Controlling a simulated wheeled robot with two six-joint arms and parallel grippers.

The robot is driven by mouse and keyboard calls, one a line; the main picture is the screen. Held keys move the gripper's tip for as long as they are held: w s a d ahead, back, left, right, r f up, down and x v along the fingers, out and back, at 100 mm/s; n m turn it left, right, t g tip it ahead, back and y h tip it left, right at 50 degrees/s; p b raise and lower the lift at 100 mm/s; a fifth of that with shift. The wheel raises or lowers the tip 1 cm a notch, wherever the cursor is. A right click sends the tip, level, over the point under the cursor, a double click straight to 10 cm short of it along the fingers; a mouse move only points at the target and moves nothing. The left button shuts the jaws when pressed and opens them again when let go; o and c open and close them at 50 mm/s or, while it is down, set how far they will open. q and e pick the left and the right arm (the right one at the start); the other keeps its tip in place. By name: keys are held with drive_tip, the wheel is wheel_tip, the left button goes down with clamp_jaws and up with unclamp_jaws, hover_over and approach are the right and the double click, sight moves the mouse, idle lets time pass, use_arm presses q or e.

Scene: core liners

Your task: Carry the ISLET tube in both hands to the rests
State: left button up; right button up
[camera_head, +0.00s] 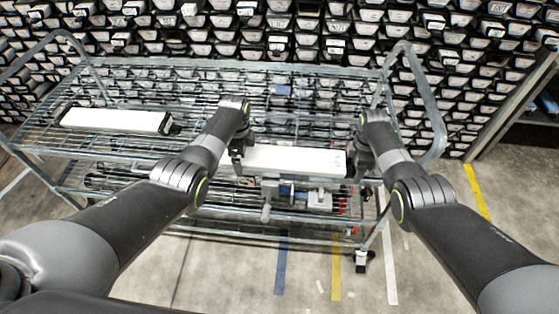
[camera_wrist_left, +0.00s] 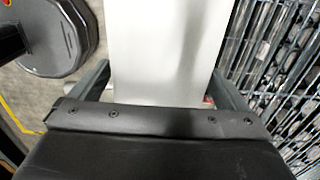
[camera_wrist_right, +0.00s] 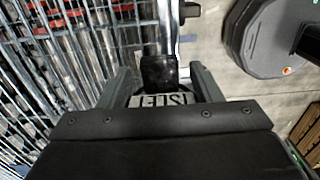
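The ISLET tube (camera_head: 296,160) is a long white box-shaped tube, roughly level between my two grippers over the front of the wire cart. My left gripper (camera_head: 240,152) has its fingers along both sides of the tube's left end; the white tube (camera_wrist_left: 165,50) fills the gap in the left wrist view. My right gripper (camera_head: 358,160) has its fingers on both sides of the dark right end, where the ISLET label (camera_wrist_right: 160,100) shows in the right wrist view. Grey metal fittings (camera_head: 287,190) sit just below the tube; I cannot tell whether they are the rests.
A second white tube (camera_head: 115,120) with a dark end lies on the cart (camera_head: 300,80) at left. Racks of many labelled trays (camera_head: 300,25) fill the back. A shelf (camera_head: 530,105) stands at far right. Floor is open in front, with blue and yellow stripes (camera_head: 336,265).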

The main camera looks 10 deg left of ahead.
use_arm(q)
drive_tip(key=c, duration=1.2)
use_arm(e)
drive_tip(key=c, duration=1.2)
use_arm(q)
drive_tip(key=c, duration=0.6)
drive_tip(key=shift+w+r, duration=0.15)
drive_tip(key=shift+r, duration=0.05)
use_arm(e)
drive_tip(key=shift+w+r, duration=0.1)
drive_tip(key=shift+w, duration=0.05)
